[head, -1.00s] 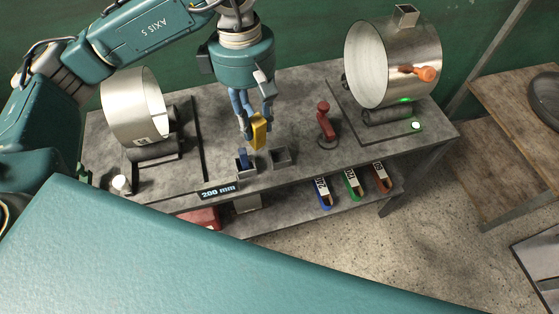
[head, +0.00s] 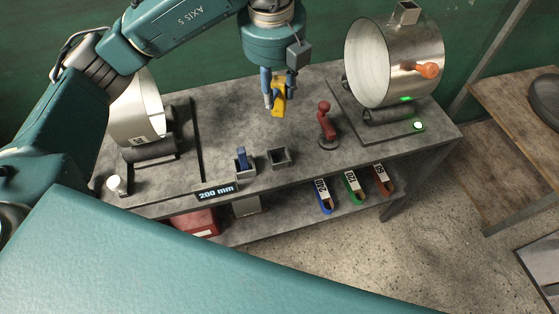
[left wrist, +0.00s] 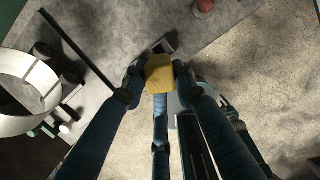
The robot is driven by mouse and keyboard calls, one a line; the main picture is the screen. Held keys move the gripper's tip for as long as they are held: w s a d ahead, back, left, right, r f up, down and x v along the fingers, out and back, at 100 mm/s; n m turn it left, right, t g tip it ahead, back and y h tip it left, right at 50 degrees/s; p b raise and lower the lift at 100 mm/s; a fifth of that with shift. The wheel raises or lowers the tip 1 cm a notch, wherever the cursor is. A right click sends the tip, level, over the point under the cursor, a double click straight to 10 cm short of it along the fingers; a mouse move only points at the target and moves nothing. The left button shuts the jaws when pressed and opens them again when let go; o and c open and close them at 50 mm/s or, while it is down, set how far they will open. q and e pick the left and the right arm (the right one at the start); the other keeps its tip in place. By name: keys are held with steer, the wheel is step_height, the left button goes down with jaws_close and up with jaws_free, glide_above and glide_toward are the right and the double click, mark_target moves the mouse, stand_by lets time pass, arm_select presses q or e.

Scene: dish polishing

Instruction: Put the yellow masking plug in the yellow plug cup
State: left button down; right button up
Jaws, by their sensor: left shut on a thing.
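My left gripper (head: 279,97) is shut on the yellow masking plug (head: 279,102) and holds it above the bench. The plug also shows between the fingertips in the left wrist view (left wrist: 160,74). Two small square grey cups stand near the bench's front edge. The left cup (head: 246,170) has a blue piece (head: 242,154) in it. The right cup (head: 279,158) looks empty, and I see no yellow mark on it. The plug is apart from both cups, farther back over the bench. My right gripper is not in view.
A red-handled tool (head: 325,125) stands right of the cups. A large metal drum (head: 395,65) is at the back right, another metal ring (head: 138,115) at the left. Blue, green and red bins (head: 354,186) sit on the lower shelf. The bench middle is clear.

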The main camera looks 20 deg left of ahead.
mark_target(277, 105)
arm_select(q)
steer(key=shift+f+n, duration=0.1)
steer(key=shift+n, duration=0.2)
step_height(277, 105, down, 5)
steer(key=shift+r, duration=0.1)
step_height(277, 105, down, 14)
steer(key=p, duration=0.3)
steer(key=shift+f, duration=0.45)
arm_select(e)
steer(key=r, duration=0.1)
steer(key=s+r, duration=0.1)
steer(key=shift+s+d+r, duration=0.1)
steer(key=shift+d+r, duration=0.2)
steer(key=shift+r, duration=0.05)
